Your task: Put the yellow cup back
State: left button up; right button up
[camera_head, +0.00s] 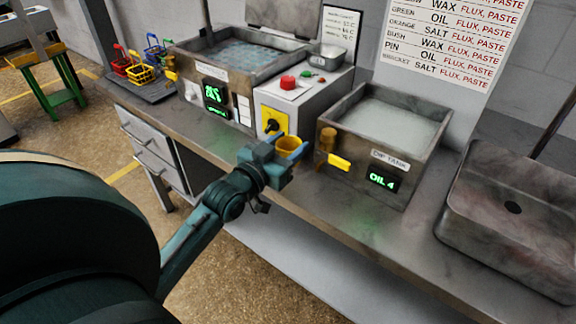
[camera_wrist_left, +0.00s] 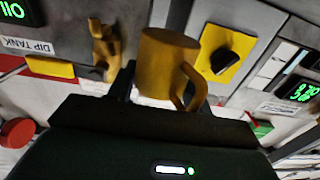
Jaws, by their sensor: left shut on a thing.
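The yellow cup (camera_head: 290,147) is at the front edge of the workbench, between the control box and the dip tank. My left gripper (camera_head: 280,158) is shut on it. In the left wrist view the yellow cup (camera_wrist_left: 167,66) sits at the jaws, with its handle toward the lower right. I cannot tell whether the cup's base touches the bench. My right gripper is in neither view.
The dip tank (camera_head: 405,163) with a brass tap (camera_head: 328,138) stands right of the cup. The control box (camera_head: 300,105) with a red button is behind it. A heated bath (camera_head: 215,98) is left. A sink (camera_head: 520,220) is far right. Coloured baskets (camera_head: 140,72) stand at the far left end.

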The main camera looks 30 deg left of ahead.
pick_arm(q)
notch_tip(320, 180, down, 5)
jog(key=shift+f, duration=0.3)
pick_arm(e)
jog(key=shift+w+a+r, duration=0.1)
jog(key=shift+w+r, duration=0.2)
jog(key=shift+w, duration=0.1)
pick_arm(q)
jog(key=shift+f+b, duration=0.1)
jog(key=shift+b, duration=0.2)
jog(key=o, duration=1.1)
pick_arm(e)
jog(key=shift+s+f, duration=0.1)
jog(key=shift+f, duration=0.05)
pick_arm(q)
jog(key=shift+s, duration=0.1)
